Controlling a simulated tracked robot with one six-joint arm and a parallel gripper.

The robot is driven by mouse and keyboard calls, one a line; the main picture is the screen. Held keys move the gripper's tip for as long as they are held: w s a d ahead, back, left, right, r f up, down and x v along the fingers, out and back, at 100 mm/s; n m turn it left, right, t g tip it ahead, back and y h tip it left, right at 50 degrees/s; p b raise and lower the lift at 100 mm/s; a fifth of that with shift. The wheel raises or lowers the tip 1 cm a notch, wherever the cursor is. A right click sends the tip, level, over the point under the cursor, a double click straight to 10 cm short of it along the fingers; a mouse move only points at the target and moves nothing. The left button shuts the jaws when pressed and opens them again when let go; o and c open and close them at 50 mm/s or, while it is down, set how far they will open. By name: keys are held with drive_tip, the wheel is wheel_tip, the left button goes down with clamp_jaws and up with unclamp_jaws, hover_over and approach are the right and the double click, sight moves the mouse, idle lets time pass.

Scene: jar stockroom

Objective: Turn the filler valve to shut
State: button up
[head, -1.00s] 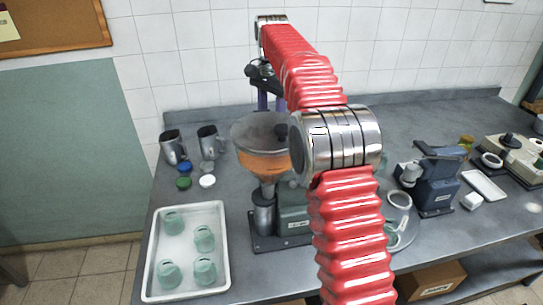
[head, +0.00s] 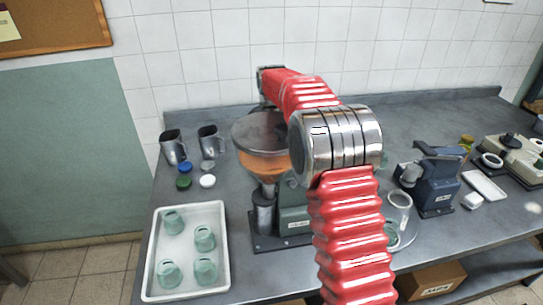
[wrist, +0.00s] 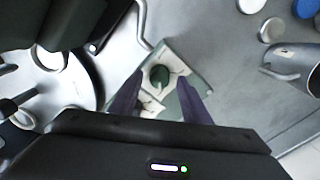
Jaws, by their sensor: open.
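The filler stands mid-bench in the head view, with a clear hopper (head: 262,140) holding orange contents above a grey-green body (head: 292,212). In the wrist view a dark green rounded knob (wrist: 160,78), which looks like the filler valve, sits on a pale square panel with small markings (wrist: 177,68). My gripper (wrist: 161,84) is open, with one purple finger on each side of the knob in that view. I cannot tell whether the fingers touch it or how high they are above it. In the head view the gripper is hidden behind the hopper and my arm.
A white tray (head: 150,272) with several green jars stands at the front left. Metal jugs (head: 174,148) and coloured lids (head: 184,183) lie left of the filler. A round plate with jars (head: 408,232) and a blue machine (head: 437,180) are on the right.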

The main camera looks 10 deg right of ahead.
drive_tip(key=shift+f, duration=0.4)
drive_tip(key=c, duration=1)
drive_tip(key=shift+c, duration=0.2)
